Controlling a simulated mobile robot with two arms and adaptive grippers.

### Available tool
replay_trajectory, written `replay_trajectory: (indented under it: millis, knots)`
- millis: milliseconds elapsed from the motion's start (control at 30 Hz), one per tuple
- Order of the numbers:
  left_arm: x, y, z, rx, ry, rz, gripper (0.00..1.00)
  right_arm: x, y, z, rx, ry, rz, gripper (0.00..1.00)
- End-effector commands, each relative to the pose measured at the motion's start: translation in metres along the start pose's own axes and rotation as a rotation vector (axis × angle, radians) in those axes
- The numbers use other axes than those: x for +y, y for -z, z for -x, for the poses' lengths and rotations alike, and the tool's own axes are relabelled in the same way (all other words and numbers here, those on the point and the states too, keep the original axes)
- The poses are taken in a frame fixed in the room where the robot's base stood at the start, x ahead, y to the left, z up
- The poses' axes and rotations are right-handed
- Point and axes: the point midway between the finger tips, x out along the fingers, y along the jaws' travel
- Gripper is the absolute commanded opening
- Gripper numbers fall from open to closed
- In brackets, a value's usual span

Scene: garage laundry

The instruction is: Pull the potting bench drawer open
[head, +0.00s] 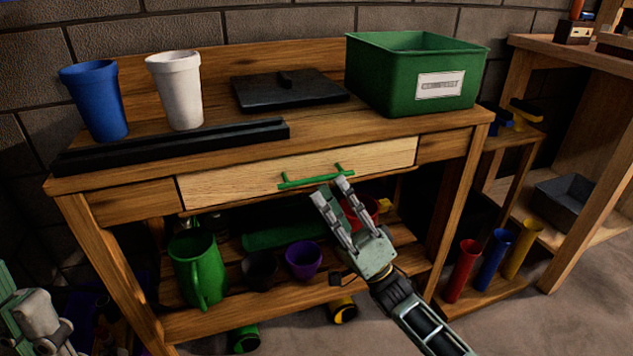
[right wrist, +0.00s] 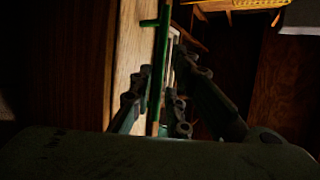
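The potting bench (head: 190,150) is wooden, with a pale drawer front (head: 235,183) under its top. The drawer front looks about flush with the bench frame. A green bar handle (head: 312,178) is fixed across it; the bar also shows in the right wrist view (right wrist: 155,90). My right gripper (head: 332,187) is at the handle, fingers pointing at the drawer. In the right wrist view its fingers (right wrist: 158,103) are apart, with the bar between them; contact is unclear. My left gripper (head: 40,318) is low at the left edge, away from the bench; its fingertips are unclear.
On the bench top are a blue cup (head: 94,100), a white cup (head: 175,90), a black lid (head: 288,91) and a green bin (head: 400,80). A green watering can (head: 198,268) and pots (head: 303,261) stand on the shelf below. Another bench stands at right.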

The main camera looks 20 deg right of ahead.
Motion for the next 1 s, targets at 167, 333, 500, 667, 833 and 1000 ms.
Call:
replay_trajectory:
  millis: [167, 333, 500, 667, 833, 1000]
  knots:
    - [0.000, -0.002, 0.004, -0.003, 0.000, 0.000, 0.40, 0.000, 0.000, -0.028, 0.002, 0.002, 0.000, 0.16]
    - [0.000, -0.002, 0.006, -0.004, 0.000, 0.000, 0.40, 0.001, 0.000, -0.041, 0.001, -0.002, 0.001, 0.16]
    - [0.000, -0.003, 0.006, -0.005, 0.000, 0.000, 0.40, 0.001, 0.000, -0.043, 0.000, -0.003, 0.001, 0.16]
    - [0.000, -0.003, 0.006, -0.005, 0.000, 0.000, 0.40, 0.001, 0.000, -0.043, 0.001, -0.003, 0.001, 0.12]
    - [0.000, -0.003, 0.006, -0.006, 0.000, 0.000, 0.40, 0.001, 0.000, -0.043, 0.001, -0.004, 0.001, 0.00]
    - [0.000, -0.003, 0.006, -0.006, 0.000, 0.000, 0.40, 0.002, 0.000, -0.043, 0.001, -0.005, 0.002, 0.00]
